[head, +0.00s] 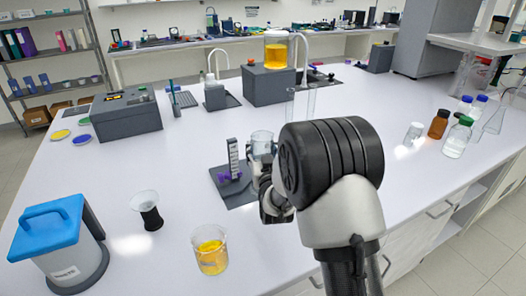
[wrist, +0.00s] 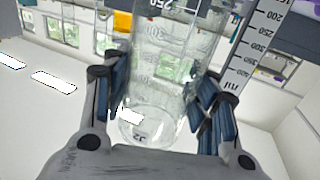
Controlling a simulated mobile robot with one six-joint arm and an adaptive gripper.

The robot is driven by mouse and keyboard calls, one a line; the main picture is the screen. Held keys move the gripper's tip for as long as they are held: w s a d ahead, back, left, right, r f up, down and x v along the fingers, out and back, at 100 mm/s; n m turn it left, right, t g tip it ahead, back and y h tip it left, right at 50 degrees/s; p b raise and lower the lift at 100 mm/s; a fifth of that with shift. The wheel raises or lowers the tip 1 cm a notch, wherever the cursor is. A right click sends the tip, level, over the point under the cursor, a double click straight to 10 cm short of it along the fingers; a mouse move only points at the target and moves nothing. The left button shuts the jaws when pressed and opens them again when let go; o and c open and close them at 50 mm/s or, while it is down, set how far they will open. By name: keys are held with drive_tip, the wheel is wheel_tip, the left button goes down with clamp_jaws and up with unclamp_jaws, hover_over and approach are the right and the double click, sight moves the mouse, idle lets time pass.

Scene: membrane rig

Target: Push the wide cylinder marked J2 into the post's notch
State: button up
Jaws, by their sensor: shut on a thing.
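The wide clear cylinder (wrist: 165,50) stands between my gripper's fingers in the wrist view, with graduation marks and a J2 label near its bottom. My gripper (wrist: 160,98) is shut on it. In the head view the cylinder's top (head: 262,136) shows just right of the post (head: 233,158), a white scale strip rising from a dark grey base plate (head: 240,198) with purple parts low on it. The strip also shows at the right of the wrist view (wrist: 252,45). The notch is not clear, and I cannot tell whether the cylinder touches the post. My arm hides part of the base.
A beaker of yellow liquid (head: 210,255) and a black-waisted white vessel (head: 148,212) stand in front. A blue-lidded container (head: 55,245) is at left. A grey block (head: 268,85) carries another yellow-filled vessel behind. Bottles (head: 438,125) stand at right.

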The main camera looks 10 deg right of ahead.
drive_tip(key=o, duration=1.4)
drive_tip(key=shift+c, duration=0.2)
drive_tip(key=s+d+r+g, duration=0.2)
drive_tip(key=s+g, duration=0.4)
drive_tip(key=s, duration=1.7)
drive_tip(key=s+d+r+g, duration=0.2)
drive_tip(key=s+g, duration=0.5)
drive_tip(key=s, duration=1.7)
drive_tip(key=shift+s+r, duration=0.25)
drive_tip(key=shift+r, duration=0.05)
